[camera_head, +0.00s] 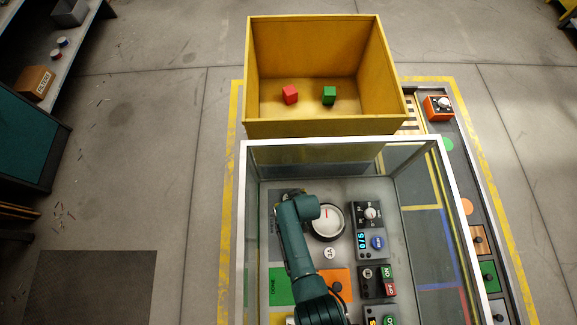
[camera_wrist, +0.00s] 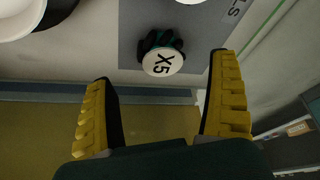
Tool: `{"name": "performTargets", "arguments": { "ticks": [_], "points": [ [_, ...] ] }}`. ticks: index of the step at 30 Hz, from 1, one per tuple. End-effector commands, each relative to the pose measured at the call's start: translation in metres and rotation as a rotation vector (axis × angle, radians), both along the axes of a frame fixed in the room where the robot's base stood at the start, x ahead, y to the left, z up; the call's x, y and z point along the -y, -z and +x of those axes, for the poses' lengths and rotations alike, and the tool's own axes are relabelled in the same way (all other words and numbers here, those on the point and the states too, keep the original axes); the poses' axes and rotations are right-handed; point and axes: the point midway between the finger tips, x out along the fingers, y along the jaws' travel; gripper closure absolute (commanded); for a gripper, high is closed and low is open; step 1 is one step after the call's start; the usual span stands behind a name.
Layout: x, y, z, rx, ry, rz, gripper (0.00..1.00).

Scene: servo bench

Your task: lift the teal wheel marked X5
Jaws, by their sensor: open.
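The wheel marked X5 (camera_wrist: 163,62) shows in the wrist view, with a white cap and dark teal lobes at its far side. It sits on a grey pad (camera_wrist: 132,32) that has partly visible lettering. My gripper (camera_wrist: 162,68) is open, its two yellow fingers apart. In the wrist picture the wheel lies between and just beyond the fingertips; I see no contact. In the head view my teal arm covers that part of the bench, and I cannot make out the wheel or the fingers.
Glass walls with a pale frame (camera_head: 245,215) surround the bench. A round dial (camera_head: 327,221) and a control box (camera_head: 370,230) stand right of my arm. Green (camera_head: 281,285) and orange (camera_head: 335,279) pads lie nearer. Beyond the glass, a yellow bin (camera_head: 320,128) holds red and green cubes.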

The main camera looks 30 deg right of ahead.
Motion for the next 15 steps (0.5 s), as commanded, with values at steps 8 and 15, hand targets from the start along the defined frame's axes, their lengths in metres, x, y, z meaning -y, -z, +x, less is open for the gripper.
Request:
{"name": "performTargets", "arguments": {
  "ticks": [8, 15],
  "points": [
    [-0.003, 0.042, 0.017, 0.0, 0.0, 0.0, 0.09],
    [-0.003, 0.041, 0.018, -0.001, 0.001, 0.0, 0.09]
  ]
}}
